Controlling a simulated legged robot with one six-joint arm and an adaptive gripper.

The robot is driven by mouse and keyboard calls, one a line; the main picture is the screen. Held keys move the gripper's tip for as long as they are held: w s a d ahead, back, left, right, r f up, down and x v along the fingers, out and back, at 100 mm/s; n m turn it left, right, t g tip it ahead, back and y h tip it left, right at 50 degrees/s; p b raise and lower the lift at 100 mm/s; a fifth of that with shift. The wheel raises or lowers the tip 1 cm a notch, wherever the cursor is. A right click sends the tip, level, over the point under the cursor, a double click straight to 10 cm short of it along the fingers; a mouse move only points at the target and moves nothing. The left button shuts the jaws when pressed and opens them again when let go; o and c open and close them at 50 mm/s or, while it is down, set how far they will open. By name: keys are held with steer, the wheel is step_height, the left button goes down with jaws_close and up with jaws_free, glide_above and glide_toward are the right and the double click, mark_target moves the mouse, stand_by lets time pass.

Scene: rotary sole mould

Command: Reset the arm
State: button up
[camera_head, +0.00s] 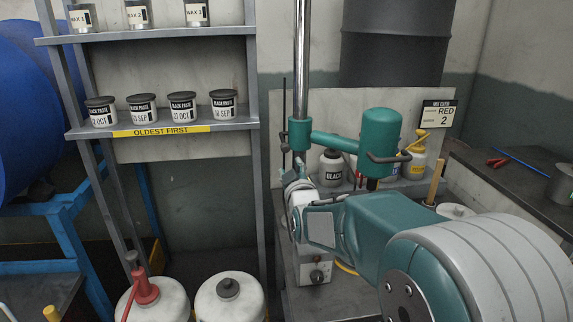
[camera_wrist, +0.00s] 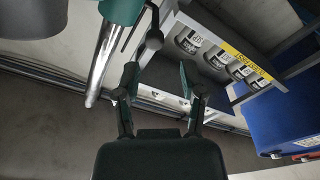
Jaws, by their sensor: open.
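My gripper (camera_wrist: 158,88) shows in the wrist view with its two dark fingers spread apart and nothing between them. In the head view my arm reaches from the lower right toward the middle, ending close to the metal post (camera_head: 302,60); the fingers are hard to make out there. In the wrist view a metal post (camera_wrist: 103,62) stands to the left of the fingers, and the shelf with the black paste tubs lies beyond them to the right, tilted in the picture.
A shelf rack holds several black paste tubs (camera_head: 141,107) above a yellow "OLDEST FIRST" label (camera_head: 163,131), with wax tins (camera_head: 137,14) higher up. A teal mixer head (camera_head: 381,133) stands behind my arm. Two white drums (camera_head: 230,299) are below. A blue drum (camera_head: 40,110) is left.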

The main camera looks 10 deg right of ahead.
steer(key=s+d+f+m+g, duration=0.1)
steer(key=s+g, duration=0.3)
steer(key=s, duration=0.8)
steer(key=s+d+f+m+g, duration=0.2)
steer(key=s+f+m+g, duration=0.2)
steer(key=s, duration=0.9)
steer(key=s+d+f+m+g+h, duration=0.1)
steer(key=s+g, duration=0.4)
steer(key=s, duration=0.7)
step_height(320, 180, down, 2)
steer(key=shift+s+d+f+m, duration=0.1)
steer(key=shift+s+d+m, duration=0.15)
steer(key=shift+m, duration=0.45)
steer(key=shift+w, duration=0.1)
